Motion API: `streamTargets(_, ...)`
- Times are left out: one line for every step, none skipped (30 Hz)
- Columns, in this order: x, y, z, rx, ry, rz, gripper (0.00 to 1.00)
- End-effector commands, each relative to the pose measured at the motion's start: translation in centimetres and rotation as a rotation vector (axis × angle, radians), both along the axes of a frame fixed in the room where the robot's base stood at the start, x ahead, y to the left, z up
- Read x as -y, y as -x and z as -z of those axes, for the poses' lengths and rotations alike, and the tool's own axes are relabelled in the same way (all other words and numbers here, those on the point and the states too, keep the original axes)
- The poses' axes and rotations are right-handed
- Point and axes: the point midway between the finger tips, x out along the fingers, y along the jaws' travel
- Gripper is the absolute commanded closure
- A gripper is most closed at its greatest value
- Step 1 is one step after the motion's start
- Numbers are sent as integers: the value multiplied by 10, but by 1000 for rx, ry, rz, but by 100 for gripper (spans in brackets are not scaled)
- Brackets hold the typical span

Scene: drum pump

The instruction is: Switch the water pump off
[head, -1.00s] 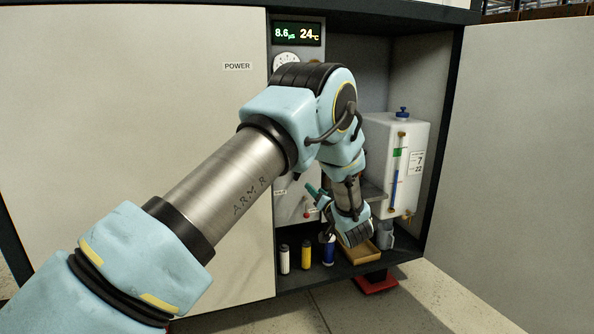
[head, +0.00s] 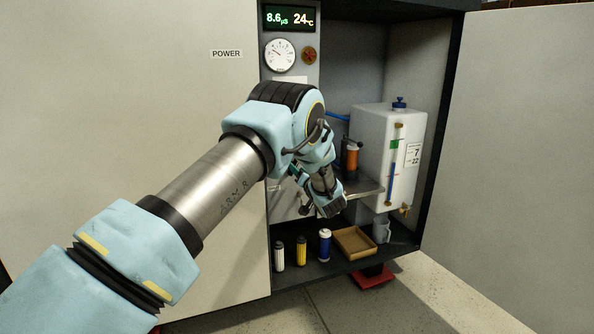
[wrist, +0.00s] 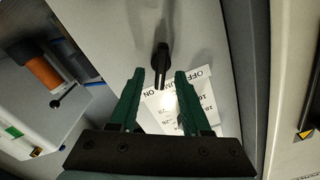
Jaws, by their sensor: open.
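A black switch handle (wrist: 161,60) stands out from a light grey panel in the wrist view. A white label (wrist: 190,100) beside it carries printed words, one reading OFF. My gripper (wrist: 160,73) is open. Its two green fingers lie either side of the handle's near end, with gaps visible on both sides; I cannot tell how deep the handle sits between them. An orange cylinder with a dark top (head: 352,160) stands on a ledge, also at the left of the wrist view (wrist: 42,72). In the head view my arm hides the switch.
A white tank (head: 375,140) stands at the cabinet's right. Below are small bottles (head: 301,252), a tan tray (head: 352,243) and a grey mug (head: 381,229). A gauge (head: 281,55), a red-brown knob (head: 309,55) and a display (head: 289,18) sit above. The open door (head: 500,150) bounds the right side.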

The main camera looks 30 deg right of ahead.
Motion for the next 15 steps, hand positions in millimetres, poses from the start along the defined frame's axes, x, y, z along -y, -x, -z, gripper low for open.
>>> streamTargets(0, -5, 0, 0, 0, -1, 52)
streamTargets(1, -6, 0, 1, 0, 0, 52)
streamTargets(1, -9, -1, 0, 0, -1, 52)
streamTargets(1, -10, 0, 0, 0, -1, 52)
streamTargets(1, -10, 0, 0, 0, 0, 52)
streamTargets(1, -11, 0, 0, -1, 0, 52)
streamTargets(1, -11, 0, 0, -1, 0, 52)
streamTargets(1, -11, 0, 0, -1, 0, 52)
streamTargets(1, -11, 0, 0, -1, 0, 52)
streamTargets(1, -11, 0, 0, -1, 0, 52)
streamTargets(1, -11, 0, 0, -1, 0, 52)
streamTargets(1, -11, 0, 0, -1, 0, 52)
streamTargets(1, -11, 0, 0, 0, 0, 54)
streamTargets(1, -11, 0, 0, 0, 0, 57)
streamTargets(1, -11, 0, 0, 0, 0, 62)
